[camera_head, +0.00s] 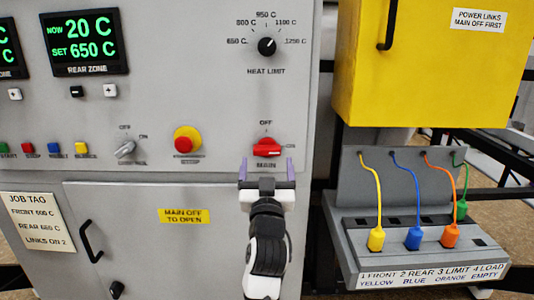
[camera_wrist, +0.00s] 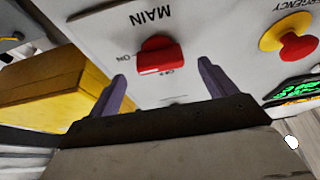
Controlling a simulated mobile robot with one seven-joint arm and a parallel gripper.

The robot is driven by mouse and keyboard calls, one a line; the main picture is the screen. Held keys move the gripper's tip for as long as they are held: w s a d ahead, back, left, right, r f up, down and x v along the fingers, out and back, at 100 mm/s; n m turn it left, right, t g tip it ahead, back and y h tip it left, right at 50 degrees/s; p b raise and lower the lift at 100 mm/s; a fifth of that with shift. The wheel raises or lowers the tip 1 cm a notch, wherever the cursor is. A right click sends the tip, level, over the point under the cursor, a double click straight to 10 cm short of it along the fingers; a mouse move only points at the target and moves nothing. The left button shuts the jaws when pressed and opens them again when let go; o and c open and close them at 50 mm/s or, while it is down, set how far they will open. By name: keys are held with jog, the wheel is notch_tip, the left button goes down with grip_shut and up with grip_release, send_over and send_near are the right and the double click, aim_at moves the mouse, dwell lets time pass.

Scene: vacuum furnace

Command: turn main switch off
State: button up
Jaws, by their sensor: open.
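The main switch (camera_head: 267,148) is a red knob on the grey furnace panel, with OFF printed above it and ON to its right. Its bar looks roughly level, in line with the ON mark. The wrist view shows the switch (camera_wrist: 157,55) upside down, with its MAIN label above it and ON at its left. My gripper (camera_head: 267,169) is just below and in front of the switch, its purple fingers apart and empty. In the wrist view my gripper (camera_wrist: 162,73) has one finger toward each side of the knob. I cannot tell the exact gap to the knob.
A red emergency stop (camera_head: 187,139) on a yellow base sits left of the switch, with the control knob (camera_head: 125,149) beyond. A yellow box (camera_head: 430,75) juts out at right above the plug tray (camera_head: 350,257) with colored cables. A door handle (camera_head: 90,242) is lower left.

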aim_at(267, 156)
jog(key=shift+p+x, duration=0.3)
jog(key=shift+x, duration=1.2)
jog(key=shift+c, duration=0.2)
jog(key=c, duration=0.9)
